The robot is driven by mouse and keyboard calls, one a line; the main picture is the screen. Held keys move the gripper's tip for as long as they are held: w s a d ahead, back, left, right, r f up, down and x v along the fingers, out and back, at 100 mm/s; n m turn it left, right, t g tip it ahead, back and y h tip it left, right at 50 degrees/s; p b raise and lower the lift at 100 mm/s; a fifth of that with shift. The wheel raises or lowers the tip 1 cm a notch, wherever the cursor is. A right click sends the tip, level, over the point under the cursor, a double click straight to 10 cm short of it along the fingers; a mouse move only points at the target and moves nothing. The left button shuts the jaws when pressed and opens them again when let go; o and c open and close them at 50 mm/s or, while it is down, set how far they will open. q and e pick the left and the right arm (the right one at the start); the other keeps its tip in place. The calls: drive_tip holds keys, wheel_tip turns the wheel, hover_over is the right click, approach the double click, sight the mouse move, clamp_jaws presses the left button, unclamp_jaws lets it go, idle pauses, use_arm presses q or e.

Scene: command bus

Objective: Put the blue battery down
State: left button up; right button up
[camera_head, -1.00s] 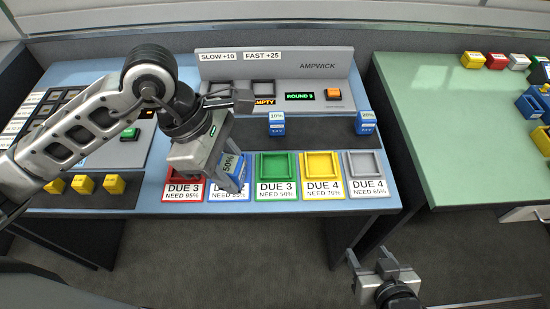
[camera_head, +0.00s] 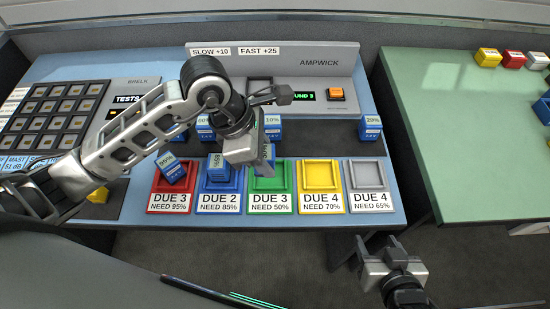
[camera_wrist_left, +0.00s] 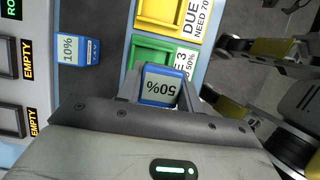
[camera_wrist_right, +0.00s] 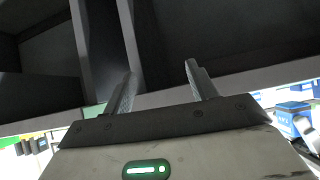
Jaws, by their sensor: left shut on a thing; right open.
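My left gripper (camera_head: 262,158) is shut on the blue battery marked 50% (camera_wrist_left: 160,88). In the left wrist view the battery sits between the fingers, over the green tray (camera_wrist_left: 150,50). In the head view the green tray (camera_head: 270,202), labelled DUE 3 NEED 50%, lies just below and in front of the held battery, which the gripper mostly hides. I cannot tell whether the battery touches the tray. My right gripper (camera_head: 380,245) is open and empty in front of the table; its parted fingers show in the right wrist view (camera_wrist_right: 160,85).
A 95% battery (camera_head: 172,168) leans at the red tray (camera_head: 170,202); an 85% battery (camera_head: 217,170) is in the blue tray (camera_head: 217,202). The yellow (camera_head: 320,175) and grey (camera_head: 366,173) trays are empty. More batteries, including one marked 10% (camera_head: 274,130), stand behind.

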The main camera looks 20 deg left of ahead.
sight(271, 163)
use_arm(q)
drive_tip(key=f+b, duration=0.1)
drive_tip(key=w+f+b, duration=0.1)
drive_tip(key=f, duration=0.1)
drive_tip(key=f+b, duration=0.1)
drive_tip(key=shift+w+d+f, duration=0.3)
drive_tip(key=shift+w+f, duration=0.05)
drive_tip(key=shift+f, duration=0.2)
drive_tip(key=shift+s+a, duration=0.1)
drive_tip(key=shift+s, duration=0.05)
use_arm(e)
drive_tip(key=shift+w+f, duration=0.25)
drive_tip(key=shift+f, duration=0.6)
use_arm(q)
drive_tip(key=o, duration=0.7)
drive_tip(key=shift+c, duration=0.2)
drive_tip(key=o, duration=0.4)
